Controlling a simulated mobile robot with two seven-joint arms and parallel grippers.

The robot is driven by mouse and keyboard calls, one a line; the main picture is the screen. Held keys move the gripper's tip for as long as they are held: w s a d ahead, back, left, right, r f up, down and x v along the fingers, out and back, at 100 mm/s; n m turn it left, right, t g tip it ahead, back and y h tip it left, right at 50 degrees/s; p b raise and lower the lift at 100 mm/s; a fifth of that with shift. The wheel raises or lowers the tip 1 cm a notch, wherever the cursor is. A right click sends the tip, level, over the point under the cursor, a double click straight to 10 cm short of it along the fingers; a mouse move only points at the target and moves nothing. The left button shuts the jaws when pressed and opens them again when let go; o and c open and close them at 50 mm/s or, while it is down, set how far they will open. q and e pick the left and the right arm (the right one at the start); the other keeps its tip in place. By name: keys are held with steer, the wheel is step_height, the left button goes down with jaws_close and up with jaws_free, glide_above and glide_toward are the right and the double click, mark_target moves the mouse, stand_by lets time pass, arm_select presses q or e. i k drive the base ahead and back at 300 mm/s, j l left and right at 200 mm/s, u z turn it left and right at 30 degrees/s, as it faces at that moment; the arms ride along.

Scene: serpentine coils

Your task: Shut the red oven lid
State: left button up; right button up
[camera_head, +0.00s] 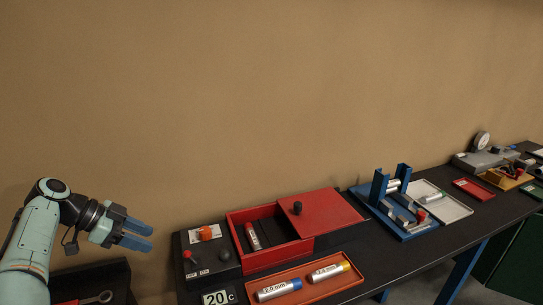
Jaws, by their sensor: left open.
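The red oven (234,220) is a box on the black bench, part of a dark unit with controls at its left. Its red lid (325,212) is a flat plate with a black knob (297,208) near its left edge. The lid sits shifted to the right, covering the right part and extending past the box. The left part is uncovered and shows a dark inside with a silver, red-ended cylinder (252,236). My left gripper (145,236) is open and empty, left of the oven and apart from it. My right gripper is not in view.
An orange tray (335,286) with labelled cylinders lies in front of the oven. A control panel (198,262) with a red lever and orange knob is at its left. A blue fixture (388,212) and a white tray (452,208) stand to the right. A wall is behind.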

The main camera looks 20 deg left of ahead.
mark_target(318, 212)
steer(key=k+l, duration=0.75)
steer(key=l, duration=0.2)
